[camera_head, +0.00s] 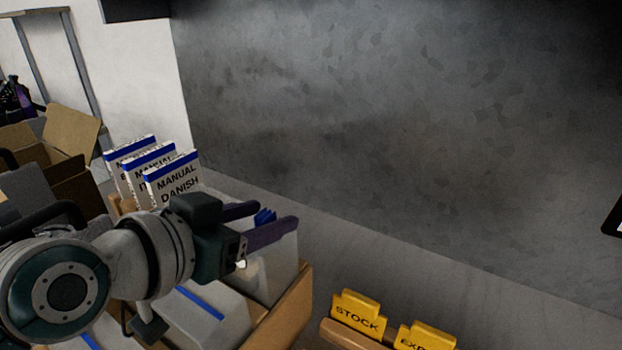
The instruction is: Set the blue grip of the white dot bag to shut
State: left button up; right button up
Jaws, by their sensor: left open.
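My left gripper (276,216) reaches in from the left over a wooden crate, its two purple fingers apart. A small blue grip (264,217) shows between the fingers, at the top of a pale grey-white bag (281,262). I cannot tell whether the fingers touch the grip, or whether the grip is open or shut. The near finger and gripper body hide part of the bag. A small white spot shows just under the gripper body; I cannot tell whether it is this bag's dot. My right gripper is not in view.
The wooden crate (290,318) also holds another pale bag with a blue strip (207,309). White-and-blue manuals (174,179) stand behind my arm. Open cardboard boxes (70,140) are at left. A grey wall stands behind.

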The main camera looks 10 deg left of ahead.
pick_arm(q)
jog(key=shift+w+d+f, duration=0.15)
jog(key=shift+w+d, duration=0.05)
jog(key=shift+w, duration=0.15)
jog(key=shift+c, duration=0.2)
grip_shut()
dwell(1.0)
